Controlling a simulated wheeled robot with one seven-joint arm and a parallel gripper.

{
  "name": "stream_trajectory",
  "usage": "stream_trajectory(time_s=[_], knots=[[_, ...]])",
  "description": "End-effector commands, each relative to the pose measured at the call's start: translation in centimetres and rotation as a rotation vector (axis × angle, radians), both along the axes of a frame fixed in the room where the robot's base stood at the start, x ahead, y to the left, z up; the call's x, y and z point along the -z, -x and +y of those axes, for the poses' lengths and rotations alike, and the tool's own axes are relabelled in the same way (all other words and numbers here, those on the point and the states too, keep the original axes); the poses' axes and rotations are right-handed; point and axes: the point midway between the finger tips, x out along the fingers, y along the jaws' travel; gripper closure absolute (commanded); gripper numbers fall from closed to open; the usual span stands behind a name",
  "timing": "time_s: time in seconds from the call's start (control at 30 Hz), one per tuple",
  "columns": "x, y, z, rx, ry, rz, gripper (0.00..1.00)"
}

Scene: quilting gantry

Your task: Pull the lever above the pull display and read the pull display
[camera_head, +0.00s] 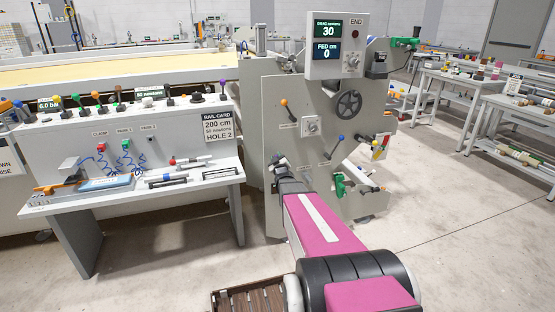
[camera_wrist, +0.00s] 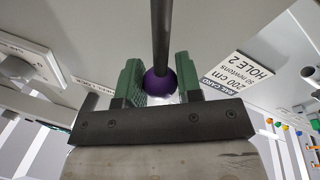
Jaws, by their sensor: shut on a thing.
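My gripper (camera_wrist: 158,76) is shut on a purple ball knob (camera_wrist: 160,88) at the end of a dark rod (camera_wrist: 161,35). Its green pads stand on either side of the ball in the wrist view. In the head view my gripper (camera_head: 279,163) is at the left part of the grey machine's side plate, and it hides the knob there. No display in view has a readable "pull" label. A small display (camera_head: 149,93) on the left console seems to read 50 newtons. An upper display (camera_head: 327,30) reads DRAG newtons 30, and one below it (camera_head: 327,51) reads FED cm 0.
An orange-knobbed lever (camera_head: 284,102) and a blue-knobbed lever (camera_head: 340,137) are on the side plate (camera_head: 275,85). A rail card (camera_head: 217,127) reads 200 cm, 50 newtons, HOLE 2. The console shelf (camera_head: 215,180) holds tools. Tables stand right; floor between is clear.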

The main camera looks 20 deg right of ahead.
Motion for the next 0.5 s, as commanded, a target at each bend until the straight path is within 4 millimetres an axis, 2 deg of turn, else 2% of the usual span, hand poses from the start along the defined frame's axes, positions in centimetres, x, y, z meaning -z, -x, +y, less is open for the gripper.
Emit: stream_trajectory(time_s=[0.13, 0.17, 0.23, 0.5], knots=[[0.02, 0.02, 0.04, 0.000, 0.000, 0.001, 1.00], [0.03, 0.02, 0.04, 0.000, 0.000, 0.001, 0.64], [0.03, 0.02, 0.04, 0.000, 0.000, 0.001, 0.42], [0.02, 0.03, 0.03, 0.000, -0.001, 0.001, 0.42]])
